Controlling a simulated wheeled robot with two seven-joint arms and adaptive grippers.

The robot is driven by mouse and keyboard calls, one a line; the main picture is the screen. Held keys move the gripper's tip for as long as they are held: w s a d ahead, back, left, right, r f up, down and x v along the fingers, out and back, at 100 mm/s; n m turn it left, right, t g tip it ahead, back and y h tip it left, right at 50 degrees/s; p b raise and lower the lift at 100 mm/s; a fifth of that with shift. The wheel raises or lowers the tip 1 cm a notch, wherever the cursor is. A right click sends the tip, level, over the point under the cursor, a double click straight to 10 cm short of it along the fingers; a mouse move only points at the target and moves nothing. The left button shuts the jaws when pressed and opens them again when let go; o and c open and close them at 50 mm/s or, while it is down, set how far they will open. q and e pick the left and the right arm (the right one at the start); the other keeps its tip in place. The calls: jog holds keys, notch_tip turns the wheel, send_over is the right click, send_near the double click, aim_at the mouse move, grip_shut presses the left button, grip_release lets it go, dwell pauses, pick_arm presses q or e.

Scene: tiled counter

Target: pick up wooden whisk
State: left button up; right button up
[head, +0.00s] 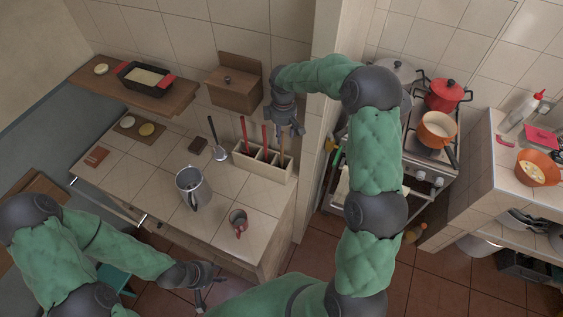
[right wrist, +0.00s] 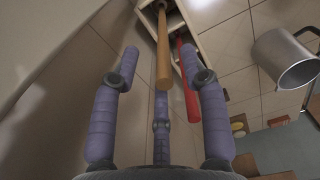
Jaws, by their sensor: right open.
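The wooden whisk shows as a light brown handle (right wrist: 163,50) in the right wrist view, standing in a pale compartmented holder; its lower end is hidden. In the head view the wooden handle (head: 282,152) rises from the right end of the holder (head: 275,175). My right gripper (head: 290,130) is above the holder. In the right wrist view my right gripper (right wrist: 163,75) is open, with its fingers apart on either side of the handle's near end; I see no grip on it. My left gripper (head: 212,292) is low, in front of the counter, its fingers apart and empty.
A wall edge (head: 322,100) is just right of the holder.

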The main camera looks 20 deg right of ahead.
send_over(282, 154)
jog(key=shift+w+d+f+p, duration=0.1)
jog(key=shift+f+p, duration=0.05)
jog(key=shift+f, duration=0.9)
jog(key=shift+w+d+f+p, duration=0.1)
jog(key=shift+w+f, duration=0.05)
jog(key=shift+f, duration=0.85)
jog(key=shift+w+d+f+p, duration=0.1)
jog(key=shift+f+p, duration=0.05)
jog(key=shift+f, duration=0.9)
grip_shut()
